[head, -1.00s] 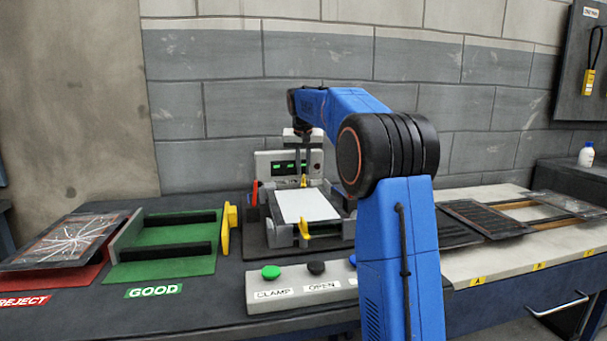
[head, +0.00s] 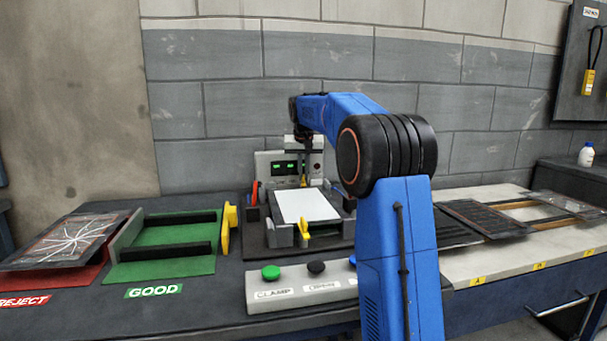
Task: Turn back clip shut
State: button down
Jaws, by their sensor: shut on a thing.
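The back clip (head: 303,182) is a small yellow piece at the far edge of the clamp fixture. My gripper (head: 303,177) reaches down to it from above and is shut on it; the fingertips are small and partly hard to make out. A white panel (head: 308,205) lies flat in the grey fixture (head: 281,234). A second yellow clip, the front clip (head: 303,228), stands at the near edge of the fixture, apart from my gripper. The exact angle of the back clip is too small to tell.
A button box (head: 300,291) with green and black buttons stands in front. A green GOOD rack (head: 165,267) and a red REJECT tray (head: 60,283) with a cracked panel (head: 70,240) are at left. Dark panels (head: 480,219) lie at right. A grey tester (head: 272,163) stands behind.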

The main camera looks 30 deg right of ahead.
jog(key=shift+d+n+t+y, duration=0.1)
jog(key=shift+n+t+y, duration=0.25)
jog(key=shift+n, duration=0.85)
jog(key=c, duration=2.2)
grip_release()
jog(key=shift+o, duration=0.2)
jog(key=v, duration=1.7)
jog(key=shift+r, duration=0.25)
jog(key=shift+s+d, duration=0.1)
